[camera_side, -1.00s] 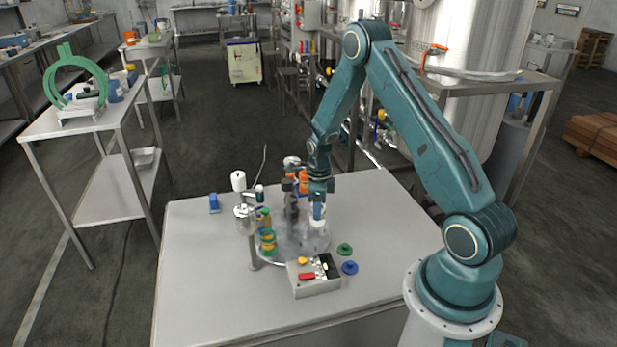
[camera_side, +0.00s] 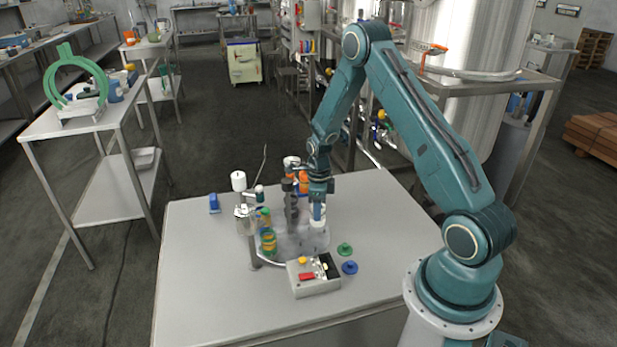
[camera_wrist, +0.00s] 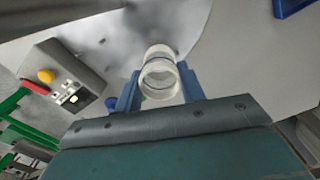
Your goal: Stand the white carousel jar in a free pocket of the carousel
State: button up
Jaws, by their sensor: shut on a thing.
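The white carousel jar (camera_wrist: 160,77) is between the two blue fingers of my gripper (camera_wrist: 158,92) in the wrist view, with its round mouth facing the camera. My gripper (camera_side: 318,208) is shut on the jar (camera_side: 317,222) in the side view, pointing down over the right part of the carousel. The carousel (camera_side: 296,243) is a grey, partly see-through round piece on the table. The jar is upright at the carousel; I cannot tell whether its base is inside a pocket. The pocket under it is hidden.
A control box (camera_side: 314,275) with red and yellow buttons stands in front of the carousel. Green (camera_side: 345,249) and blue (camera_side: 349,267) lids lie to its right. Stacked coloured jars (camera_side: 268,240) and a metal post stand at the carousel's left. The table's right side is clear.

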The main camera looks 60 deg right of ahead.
jog(key=shift+f, duration=1.1)
dwell(2.0)
jog(key=o, duration=1.6)
jog(key=shift+r, duration=0.15)
jog(key=shift+r, duration=3.85)
